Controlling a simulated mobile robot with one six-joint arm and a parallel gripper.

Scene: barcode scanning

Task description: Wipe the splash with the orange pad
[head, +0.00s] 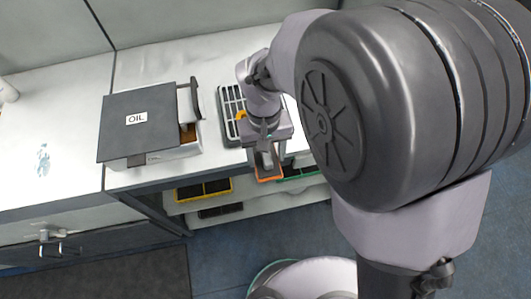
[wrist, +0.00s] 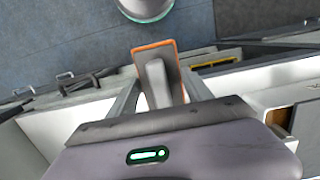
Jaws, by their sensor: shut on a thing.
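The splash (head: 43,160) is a small pale blue patch on the white counter at the left of the head view. The orange pad (head: 269,179) is in my gripper (head: 267,158), at the counter's front edge. In the wrist view, the orange pad (wrist: 154,46) has an orange rim and a grey handle (wrist: 157,85). My gripper (wrist: 157,90) is shut on that handle, with a finger on each side. The pad is well to the right of the splash and apart from it. The pad's underside is hidden.
A dark-lidded box marked OIL (head: 137,118) stands on the counter between the splash and my gripper. A slatted tray (head: 231,103) lies behind my gripper. Below the counter is a shelf with a yellow-rimmed bin (head: 203,190). The counter around the splash is clear.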

